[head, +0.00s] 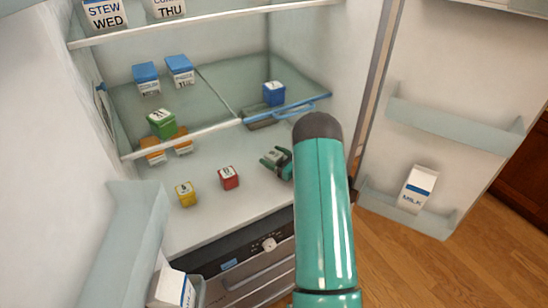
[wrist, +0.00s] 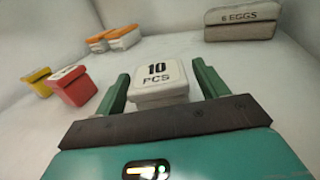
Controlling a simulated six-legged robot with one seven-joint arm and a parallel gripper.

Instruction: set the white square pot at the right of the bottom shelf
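In the head view my gripper (head: 277,160) is low over the right part of the fridge's bottom shelf (head: 225,210). There the pot is mostly hidden by the gripper and my arm.
A red pot (head: 229,178) and a yellow pot (head: 185,194) stand to the left. Orange pots (wrist: 122,37) are behind, and an egg box (wrist: 240,23) is at the back right. A glass shelf (head: 215,85) lies above. The open door (head: 455,130) is at right.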

